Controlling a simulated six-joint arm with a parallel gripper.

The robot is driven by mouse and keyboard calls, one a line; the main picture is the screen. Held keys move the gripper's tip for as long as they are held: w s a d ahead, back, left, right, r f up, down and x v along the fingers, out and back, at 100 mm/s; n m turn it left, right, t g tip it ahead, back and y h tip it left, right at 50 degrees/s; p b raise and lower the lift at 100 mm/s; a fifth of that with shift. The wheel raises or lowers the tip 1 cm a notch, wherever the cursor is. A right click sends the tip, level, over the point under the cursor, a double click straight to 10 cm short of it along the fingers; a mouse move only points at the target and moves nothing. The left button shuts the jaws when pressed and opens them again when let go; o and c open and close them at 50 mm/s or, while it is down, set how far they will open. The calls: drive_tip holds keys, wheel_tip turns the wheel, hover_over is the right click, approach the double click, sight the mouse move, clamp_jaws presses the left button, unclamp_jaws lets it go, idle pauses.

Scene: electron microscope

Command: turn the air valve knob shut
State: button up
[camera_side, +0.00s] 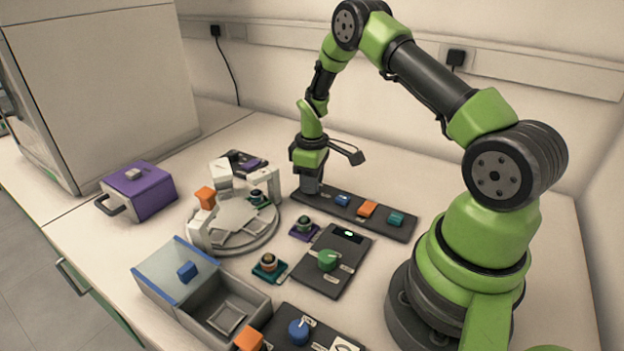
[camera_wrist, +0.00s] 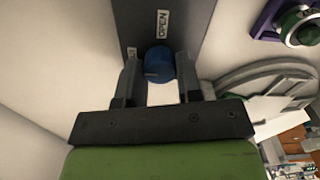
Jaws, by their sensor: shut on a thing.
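The blue round knob (camera_wrist: 159,62) stands on a dark panel (camera_wrist: 150,15) in the wrist view. A white label reading OPEN lies just beyond it, and a second small label to its left is partly hidden. My gripper (camera_wrist: 157,70) is shut on this knob, one finger on each side. In the side view my gripper (camera_side: 311,186) points straight down at the far left end of the dark panel (camera_side: 385,226), and it hides the knob there.
Blue, orange (camera_side: 367,209) and teal switches sit along the same panel, right of my gripper. A round white stage (camera_side: 237,244) stands close to the left. A panel with a green knob (camera_side: 328,260), a purple box (camera_side: 138,192) and a grey open-topped box (camera_side: 263,301) are nearer.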

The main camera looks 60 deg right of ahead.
idle(0.5)
drive_tip(key=o, duration=0.9)
drive_tip(key=shift+o, duration=0.2)
wheel_tip(320, 180, up, 10)
